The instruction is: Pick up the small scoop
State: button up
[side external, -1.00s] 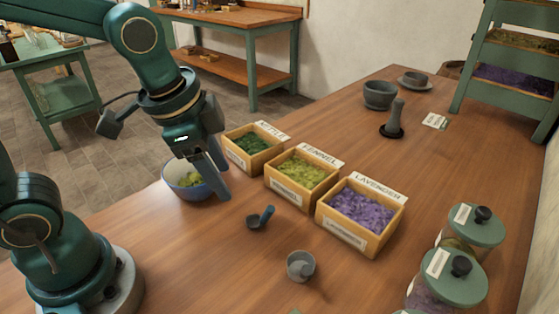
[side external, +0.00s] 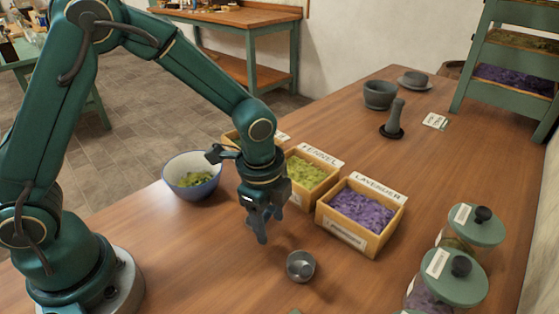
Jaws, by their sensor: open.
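My gripper (side external: 263,232) points down over the wooden table, in front of the fennel box, and its jaws are open. It covers the spot where a small dark scoop with a blue-green handle lay in the earlier view, so the scoop is hidden or nearly so. I cannot tell whether the fingers are around it or above it.
The fennel box (side external: 312,174) and lavender box (side external: 360,213) stand close behind the gripper. A bowl of green leaves (side external: 192,176) is to the left. Lidded jars (side external: 452,278) stand at the right; a mortar (side external: 380,95) and pestle (side external: 394,118) are farther back.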

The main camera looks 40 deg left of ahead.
jog(key=shift+f, duration=0.35)
grip_shut()
dwell(1.2)
